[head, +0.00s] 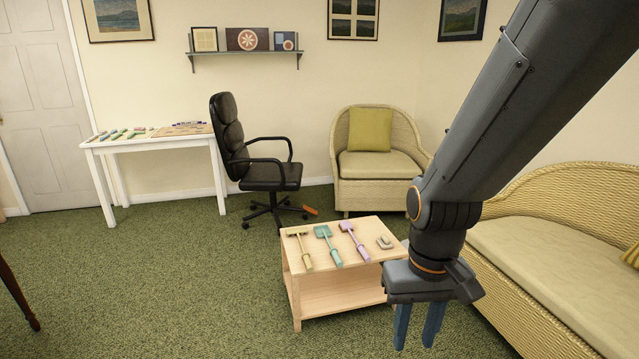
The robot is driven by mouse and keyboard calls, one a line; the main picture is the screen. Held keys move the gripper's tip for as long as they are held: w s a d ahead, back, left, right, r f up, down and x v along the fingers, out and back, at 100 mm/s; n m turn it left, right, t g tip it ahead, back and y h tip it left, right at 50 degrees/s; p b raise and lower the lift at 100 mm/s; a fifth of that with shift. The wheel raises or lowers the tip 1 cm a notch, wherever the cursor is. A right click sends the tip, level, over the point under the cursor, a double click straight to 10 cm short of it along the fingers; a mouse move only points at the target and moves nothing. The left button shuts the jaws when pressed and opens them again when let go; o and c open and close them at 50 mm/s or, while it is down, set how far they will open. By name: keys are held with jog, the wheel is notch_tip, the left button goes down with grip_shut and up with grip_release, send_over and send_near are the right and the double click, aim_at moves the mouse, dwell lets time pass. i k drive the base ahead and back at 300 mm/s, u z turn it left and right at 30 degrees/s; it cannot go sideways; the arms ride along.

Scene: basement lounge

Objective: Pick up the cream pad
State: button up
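A small cream object (388,240), the only pad-like cream piece I see on the low wooden table (315,281), lies near the right end of its top. It is too small to tell its exact shape. My gripper (417,326) hangs pointing down at the table's right side, in front of and to the right of the cream object in the picture. Its two blue fingers are apart with nothing between them. My arm hides the table's right corner.
Yellow (302,247), teal (328,244) and purple (353,240) long-handled tools lie left of the cream object. A wicker sofa (560,245) stands right, a wicker armchair (375,165) and office chair (250,160) behind. A white desk (150,143) holds small items.

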aim_at(383, 242)
jog(key=i, duration=2.4)
jog(key=z, duration=0.4)
